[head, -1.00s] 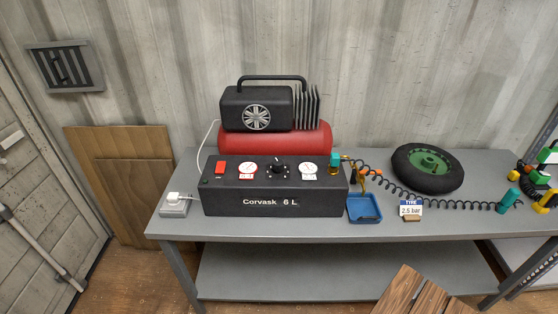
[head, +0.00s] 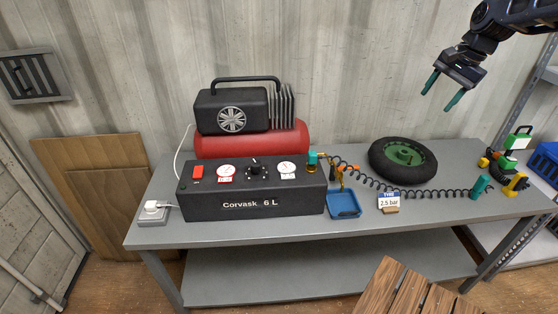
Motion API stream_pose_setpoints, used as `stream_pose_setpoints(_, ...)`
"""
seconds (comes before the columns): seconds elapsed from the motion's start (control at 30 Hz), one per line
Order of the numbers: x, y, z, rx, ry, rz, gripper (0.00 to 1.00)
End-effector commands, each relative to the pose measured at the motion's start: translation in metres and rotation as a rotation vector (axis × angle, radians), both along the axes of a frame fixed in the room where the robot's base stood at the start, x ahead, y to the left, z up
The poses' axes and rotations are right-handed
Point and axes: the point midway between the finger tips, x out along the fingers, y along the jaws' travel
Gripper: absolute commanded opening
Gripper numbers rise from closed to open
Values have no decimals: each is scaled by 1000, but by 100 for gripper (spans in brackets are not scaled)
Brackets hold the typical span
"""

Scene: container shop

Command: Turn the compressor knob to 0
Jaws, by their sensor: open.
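The compressor (head: 252,200) is a black panel box marked "Corvask 6 L" on the grey table, with a red tank (head: 252,144) and black motor (head: 232,111) behind it. Its black knob (head: 257,172) sits on the panel between two white gauges (head: 226,172) and (head: 287,168). The knob's white mark points roughly up; its scale is too small to read. A red switch (head: 197,172) is at the panel's left. My gripper (head: 441,99) is open and empty, with green fingers pointing down, high at the upper right and well apart from the knob.
A tyre (head: 404,160), a coiled hose (head: 424,191), a "2.5 bar" sign (head: 389,201) and a blue tray (head: 343,204) lie right of the compressor. A socket block (head: 153,213) is at the left. A wooden slatted surface (head: 408,293) stands in front.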

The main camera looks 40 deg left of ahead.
Motion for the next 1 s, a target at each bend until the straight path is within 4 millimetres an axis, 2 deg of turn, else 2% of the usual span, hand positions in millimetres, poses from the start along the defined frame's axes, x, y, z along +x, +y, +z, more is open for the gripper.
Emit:
stream_pose_setpoints(0.03,-4,26,-6,-2,24,4,59)
stream_pose_setpoints(0.1,-10,59,-13,-3,58,-5,59)
stream_pose_setpoints(0.27,-33,134,-33,-11,130,-25,59)
stream_pose_setpoints(0.37,-53,180,-48,-23,175,-37,59)
stream_pose_setpoints(0.47,-78,225,-65,-40,221,-50,59)
stream_pose_setpoints(0.6,-121,286,-91,-69,281,-67,59)
stream_pose_setpoints(0.8,-191,358,-131,-119,352,-95,59)
stream_pose_setpoints(0.9,-220,381,-147,-141,378,-107,59)
stream_pose_setpoints(1.0,-239,395,-157,-156,393,-115,59)
